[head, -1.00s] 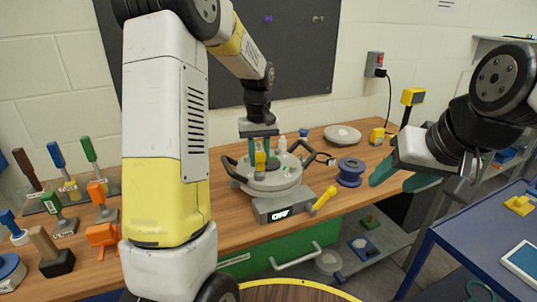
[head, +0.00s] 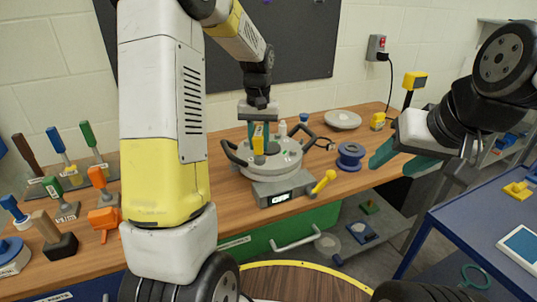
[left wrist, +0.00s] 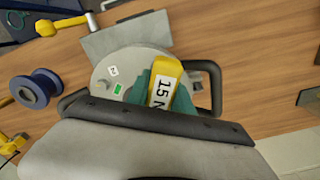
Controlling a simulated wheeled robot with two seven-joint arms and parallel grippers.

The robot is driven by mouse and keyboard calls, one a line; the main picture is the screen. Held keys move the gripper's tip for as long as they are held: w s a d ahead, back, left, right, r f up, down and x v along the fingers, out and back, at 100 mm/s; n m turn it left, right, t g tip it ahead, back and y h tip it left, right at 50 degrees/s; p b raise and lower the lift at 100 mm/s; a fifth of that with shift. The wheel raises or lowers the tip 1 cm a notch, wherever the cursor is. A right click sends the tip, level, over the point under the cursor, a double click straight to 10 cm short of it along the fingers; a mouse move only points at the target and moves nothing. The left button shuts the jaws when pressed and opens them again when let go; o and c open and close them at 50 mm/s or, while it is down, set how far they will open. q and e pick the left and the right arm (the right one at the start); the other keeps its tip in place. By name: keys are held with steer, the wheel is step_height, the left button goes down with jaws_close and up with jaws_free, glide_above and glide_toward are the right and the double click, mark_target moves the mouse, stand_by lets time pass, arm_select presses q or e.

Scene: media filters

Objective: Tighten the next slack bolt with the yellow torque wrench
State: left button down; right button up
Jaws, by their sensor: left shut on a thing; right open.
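The yellow torque wrench (head: 258,143), labelled "15 N" in the left wrist view (left wrist: 164,84), is in my left gripper (head: 259,128). The teal fingers are shut on it, and it stands roughly upright over the round grey housing lid (head: 284,160). The lid also shows in the left wrist view (left wrist: 135,58), with a "2" tag and a green mark. The wrench's lower end is hidden, so I cannot tell whether it sits on a bolt. The bolts are too small or covered to judge. My right gripper (head: 395,163) is open and empty, right of the housing.
Black handles flank the lid, and a yellow lever (head: 323,182) sticks out at the base's right. A blue spool (head: 350,158) and grey disc (head: 342,119) lie to the right. Several hand tools stand at left. A blue cart (head: 470,215) stands at right.

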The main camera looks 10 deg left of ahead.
mark_target(259, 131)
arm_select(q)
steer(key=shift+m, duration=0.9)
steer(key=shift+r, duration=0.45)
steer(key=shift+r, duration=1.05)
steer(key=shift+r, duration=0.1)
steer(key=shift+r, duration=1.95)
